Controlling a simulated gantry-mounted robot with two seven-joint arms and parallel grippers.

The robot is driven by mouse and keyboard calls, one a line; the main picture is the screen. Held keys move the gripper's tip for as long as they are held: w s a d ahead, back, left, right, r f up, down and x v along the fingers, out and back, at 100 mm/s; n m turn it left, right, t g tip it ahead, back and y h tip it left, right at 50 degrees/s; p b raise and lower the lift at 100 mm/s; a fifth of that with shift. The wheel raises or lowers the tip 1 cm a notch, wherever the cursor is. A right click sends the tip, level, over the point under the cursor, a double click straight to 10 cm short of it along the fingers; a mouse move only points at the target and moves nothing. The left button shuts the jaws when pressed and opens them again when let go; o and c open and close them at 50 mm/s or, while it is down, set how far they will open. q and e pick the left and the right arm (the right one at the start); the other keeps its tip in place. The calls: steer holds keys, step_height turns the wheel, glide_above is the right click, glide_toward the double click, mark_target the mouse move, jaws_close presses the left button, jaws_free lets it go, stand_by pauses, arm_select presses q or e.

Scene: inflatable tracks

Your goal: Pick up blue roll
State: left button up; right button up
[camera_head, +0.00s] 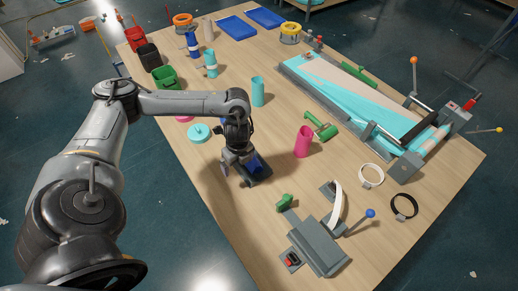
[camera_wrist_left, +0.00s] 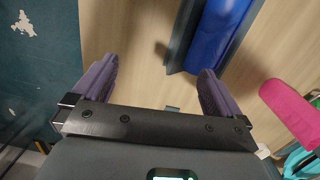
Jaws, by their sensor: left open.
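The blue roll (camera_head: 256,164) is partly hidden behind my left gripper (camera_head: 241,160) in the head view, on a dark grey holder (camera_head: 262,179) near the table's left edge. In the left wrist view the blue roll (camera_wrist_left: 213,38) runs up and down at the upper right, on its dark holder (camera_wrist_left: 183,35). My left gripper (camera_wrist_left: 157,70) is open there, with nothing between its purple-grey fingers. The roll lies by the right fingertip, not centred between the fingers; whether they touch cannot be told. My right gripper is not seen.
A grey device (camera_head: 317,246) with a green part is in front. Bare wood (camera_wrist_left: 140,40) lies between the fingers.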

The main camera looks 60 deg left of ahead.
arm_select(q)
steer(key=w+a+r+t+b, duration=0.2)
steer(key=w+a+r, duration=0.1)
steer(key=w+a, duration=0.15)
steer(key=shift+n+y, duration=0.4)
steer(key=shift+w+f+b, duration=0.1)
steer(key=shift+w+f, duration=0.1)
steer(key=shift+f, duration=0.55)
steer(key=shift+w+f+b, duration=0.1)
steer(key=shift+w+f, duration=0.15)
steer(key=shift+f, duration=0.5)
steer(key=shift+w+f+b, duration=0.1)
steer(key=shift+w+f, duration=0.1)
steer(key=shift+f, duration=0.55)
steer(key=shift+w+a+f, duration=0.1)
steer(key=shift+w+f, duration=0.1)
steer(key=shift+f, duration=1.05)
steer(key=shift+w+f, duration=0.2)
steer(key=shift+f, duration=1.05)
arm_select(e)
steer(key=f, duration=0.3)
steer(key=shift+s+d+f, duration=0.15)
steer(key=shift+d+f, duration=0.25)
arm_select(q)
steer(key=c, duration=1.2)
steer(key=shift+r, duration=0.1)
steer(key=shift+c, duration=0.7)
